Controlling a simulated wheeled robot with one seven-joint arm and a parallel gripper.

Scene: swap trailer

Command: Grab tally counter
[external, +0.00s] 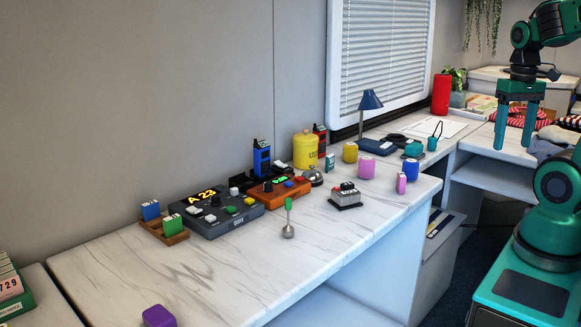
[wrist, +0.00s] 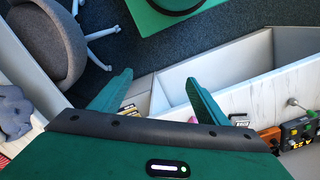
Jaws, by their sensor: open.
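I cannot tell for sure which thing is the tally counter. A small teal object with a dark loop (external: 432,143) stands at the far right end of the long counter in the external view. A grey metal box with red and dark buttons (external: 345,196) sits nearer, at the middle of the counter. My gripper (external: 514,146) is open and empty, fingers pointing down, at the right of the external view, right of both objects. In the wrist view my gripper's fingers (wrist: 160,77) are spread, with nothing between them. Neither candidate shows clearly there.
The white marbled counter (external: 225,280) holds a dark console (external: 215,222), an orange console (external: 277,194), a yellow canister (external: 305,150), a blue lamp (external: 370,100) and several coloured cylinders. A grey chair (wrist: 50,40) stands in the wrist view. The counter's front strip is mostly clear.

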